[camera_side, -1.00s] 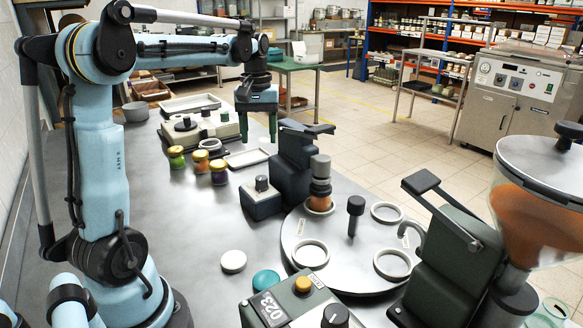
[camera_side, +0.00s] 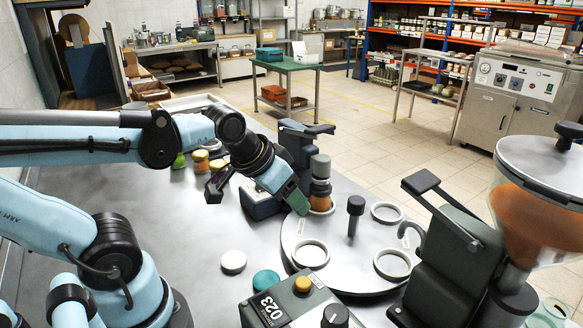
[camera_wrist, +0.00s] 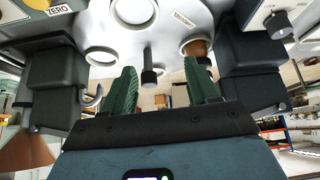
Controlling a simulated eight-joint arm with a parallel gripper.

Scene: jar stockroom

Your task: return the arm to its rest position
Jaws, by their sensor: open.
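My gripper (camera_side: 300,203) is tilted down to the right, beside the round turntable (camera_side: 338,262) in the side view. Its green fingers look to be near the orange-filled jar (camera_side: 321,190), though I cannot tell the exact gap. In the wrist view my gripper (camera_wrist: 161,85) has its two green fingers spread apart with nothing held between them. The same jar also shows in the wrist view (camera_wrist: 198,48), partly behind the right finger. My arm is stretched out low over the bench from the left.
Several small jars (camera_side: 201,160) stand on the bench behind my arm. A hopper machine (camera_side: 455,255) stands on the right.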

